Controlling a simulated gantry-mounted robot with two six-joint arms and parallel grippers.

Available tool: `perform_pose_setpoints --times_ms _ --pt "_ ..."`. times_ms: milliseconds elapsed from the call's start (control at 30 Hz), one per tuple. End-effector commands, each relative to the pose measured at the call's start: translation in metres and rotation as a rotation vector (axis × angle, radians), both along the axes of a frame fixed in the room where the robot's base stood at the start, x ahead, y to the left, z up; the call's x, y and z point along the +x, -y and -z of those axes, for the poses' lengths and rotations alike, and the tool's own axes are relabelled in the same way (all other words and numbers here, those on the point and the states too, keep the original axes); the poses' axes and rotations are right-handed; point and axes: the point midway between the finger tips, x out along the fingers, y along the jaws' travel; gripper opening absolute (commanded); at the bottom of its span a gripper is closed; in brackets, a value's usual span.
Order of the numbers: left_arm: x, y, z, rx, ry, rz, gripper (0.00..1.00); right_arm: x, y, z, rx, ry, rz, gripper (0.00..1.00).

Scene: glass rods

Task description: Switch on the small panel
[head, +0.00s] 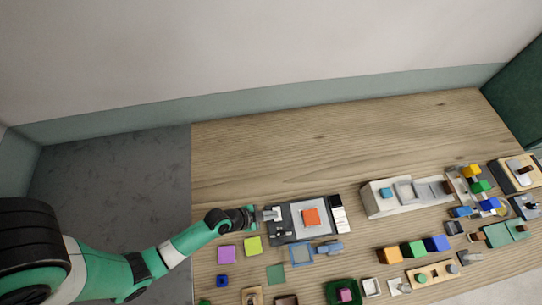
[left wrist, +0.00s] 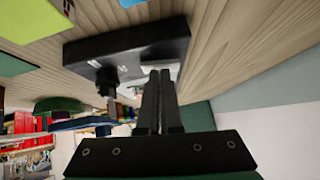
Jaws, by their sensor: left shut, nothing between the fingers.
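The small panel (head: 278,236) is a dark flat box with a pale grey square face, an orange square on it and a white strip at its right end. It lies on the wooden table and also shows as a black slab in the left wrist view (left wrist: 112,45). A dark knob-like part (left wrist: 106,84) sticks out of the slab there. My left gripper (head: 262,213) is at the panel's left end, beside small light metallic parts. Its fingers (left wrist: 160,76) are together and empty, close to the slab; I cannot tell whether they touch it. My right gripper is not in view.
A purple square (head: 226,254) and a yellow-green square (head: 252,245) lie left of the panel. A blue frame (head: 301,254) lies in front of it. A long grey-white box (head: 375,204) stands to the right. The table behind the panel (head: 290,160) is clear.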

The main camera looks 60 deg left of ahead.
Motion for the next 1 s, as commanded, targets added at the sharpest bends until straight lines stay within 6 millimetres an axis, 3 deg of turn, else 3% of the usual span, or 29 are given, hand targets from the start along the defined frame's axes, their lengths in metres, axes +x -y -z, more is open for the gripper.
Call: perform_pose_setpoints --times_ms 367,467,633,667,700,1000 --pt "0.001 -0.001 -0.003 0.002 0.003 -0.001 0.0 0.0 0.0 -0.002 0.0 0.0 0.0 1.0" --pt "0.001 0.0 -0.013 0.002 0.003 0.0 0.0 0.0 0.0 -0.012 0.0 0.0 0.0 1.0" --pt "-0.001 0.005 -0.05 0.001 0.002 0.005 0.0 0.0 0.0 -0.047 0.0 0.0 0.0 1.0" --pt "-0.002 0.005 -0.054 0.001 0.001 0.004 0.0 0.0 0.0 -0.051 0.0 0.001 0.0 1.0" --pt "-0.012 0.001 -0.052 0.0 0.001 -0.001 0.0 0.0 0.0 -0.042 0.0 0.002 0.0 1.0" --pt "-0.057 -0.012 -0.096 -0.001 0.001 -0.003 0.0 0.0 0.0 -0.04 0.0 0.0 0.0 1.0"
